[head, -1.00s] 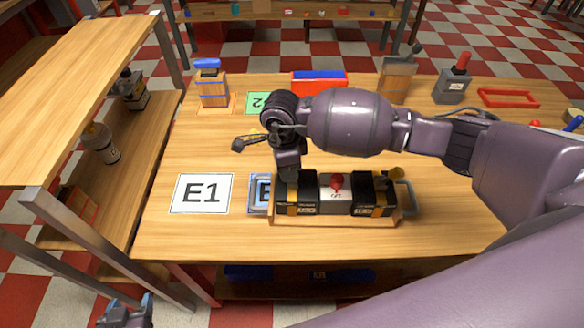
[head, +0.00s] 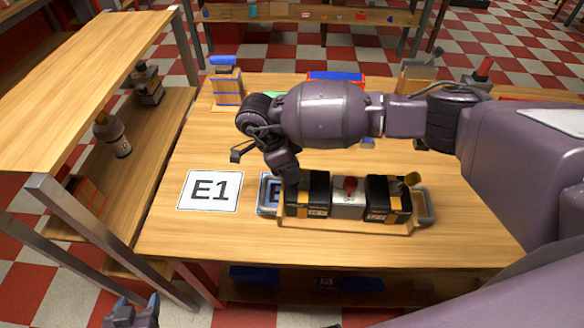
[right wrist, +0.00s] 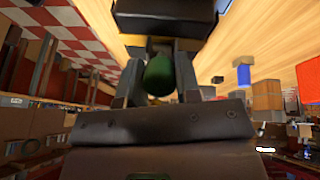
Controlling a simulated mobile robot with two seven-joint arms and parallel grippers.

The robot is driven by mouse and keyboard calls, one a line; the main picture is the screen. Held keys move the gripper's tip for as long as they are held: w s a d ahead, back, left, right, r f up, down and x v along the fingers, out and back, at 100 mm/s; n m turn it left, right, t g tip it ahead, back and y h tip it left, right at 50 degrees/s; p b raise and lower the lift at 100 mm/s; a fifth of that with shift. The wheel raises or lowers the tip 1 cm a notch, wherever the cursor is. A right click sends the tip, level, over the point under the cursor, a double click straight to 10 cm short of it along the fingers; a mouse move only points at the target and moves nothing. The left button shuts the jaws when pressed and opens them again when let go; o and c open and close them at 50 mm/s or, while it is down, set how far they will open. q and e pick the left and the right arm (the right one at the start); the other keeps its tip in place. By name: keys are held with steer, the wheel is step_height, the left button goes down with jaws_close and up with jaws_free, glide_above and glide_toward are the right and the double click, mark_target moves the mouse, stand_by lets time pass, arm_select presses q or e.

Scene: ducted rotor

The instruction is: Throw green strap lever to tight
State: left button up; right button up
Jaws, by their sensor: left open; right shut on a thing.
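In the right wrist view a green knob, the end of the green strap lever (right wrist: 158,76), sits between the fingers of my right gripper (right wrist: 160,84), which is shut on it. In the head view the right gripper (head: 288,172) is at the left end of a wooden tray (head: 345,225), over the left black block (head: 307,197), and hides the green lever. Whether the strap is tight cannot be told. A yellow lever (head: 412,179) stands on the right black block (head: 384,200). My left gripper (head: 136,311) is open and empty at the bottom left, away from the tray.
A grey box with a red knob, marked OFF (head: 349,198), sits between the black blocks. A wooden shelf (head: 95,75) stands left of the table. The table's front left is clear.

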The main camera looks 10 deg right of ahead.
steer(key=o, duration=0.9)
steer(key=shift+a, duration=0.1)
steer(key=v, duration=1)
steer(key=shift+a+r+b, duration=0.15)
steer(key=shift+r+b, duration=0.2)
steer(key=shift+b, duration=0.05)
